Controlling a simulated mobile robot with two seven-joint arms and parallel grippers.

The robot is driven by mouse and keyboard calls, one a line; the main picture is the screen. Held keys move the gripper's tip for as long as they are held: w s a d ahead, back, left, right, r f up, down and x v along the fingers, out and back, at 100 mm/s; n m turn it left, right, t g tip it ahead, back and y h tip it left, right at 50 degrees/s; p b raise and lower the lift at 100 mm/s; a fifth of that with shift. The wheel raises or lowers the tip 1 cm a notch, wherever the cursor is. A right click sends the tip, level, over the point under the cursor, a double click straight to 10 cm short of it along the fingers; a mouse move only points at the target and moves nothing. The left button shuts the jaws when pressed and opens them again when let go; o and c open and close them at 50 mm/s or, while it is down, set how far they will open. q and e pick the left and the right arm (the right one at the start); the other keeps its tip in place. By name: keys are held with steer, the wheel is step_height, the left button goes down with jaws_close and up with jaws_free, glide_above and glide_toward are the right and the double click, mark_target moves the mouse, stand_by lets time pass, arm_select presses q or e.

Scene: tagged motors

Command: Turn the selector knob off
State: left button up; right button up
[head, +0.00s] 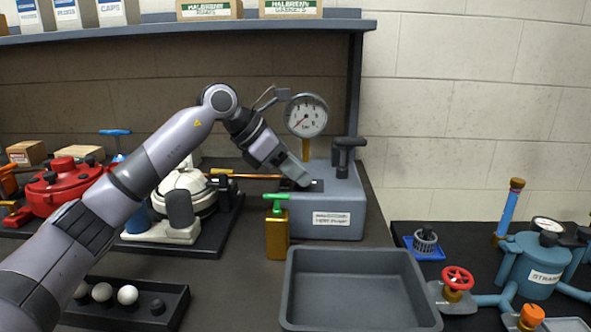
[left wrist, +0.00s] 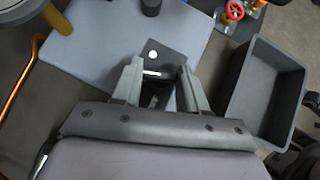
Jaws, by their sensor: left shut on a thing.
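The selector knob (left wrist: 153,78) is dark and mostly hidden between my left fingers in the left wrist view. A short white line shows on it, running roughly across the picture. It sits on a dark plate (left wrist: 170,50) with one white dot beyond the knob. The plate (head: 317,185) is on top of the grey box (head: 335,205) in the head view. My left gripper (head: 301,182) points down at the plate, and its fingers (left wrist: 160,88) are shut on the knob. No knob label is readable. My right gripper is not in view.
A pressure gauge (head: 306,115) and a black T-handle (head: 347,152) rise from the grey box near my gripper. A yellow block with a green handle (head: 277,228) stands in front. An empty grey tray (head: 350,262) is nearer. An orange rod (head: 245,176) runs left.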

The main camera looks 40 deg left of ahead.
arm_select(q)
steer(key=n+y, duration=0.1)
steer(key=n, duration=0.1)
steer(key=n+t+y, duration=0.1)
steer(key=shift+s+d+n+t+y, duration=0.2)
steer(key=shift+n+t+y, duration=0.1)
steer(key=shift+n, duration=0.1)
steer(key=n+y, duration=0.2)
steer(key=n, duration=0.1)
steer(key=shift+d+n+t+y, duration=0.15)
steer(key=shift+n+t+y, duration=0.15)
steer(key=shift+y, duration=0.1)
steer(key=n+y+b, duration=0.1)
steer(key=n+y, duration=0.2)
steer(key=n, duration=0.1)
steer(key=shift+s+d, duration=0.1)
steer(key=shift+d, duration=0.1)
steer(key=shift+d+n+g+y, duration=0.1)
steer(key=shift+n+g+y, duration=0.5)
steer(key=shift+n+y, duration=0.6)
steer(key=shift+n, duration=0.5)
steer(key=o, duration=1.1)
steer(key=shift+c, duration=0.2)
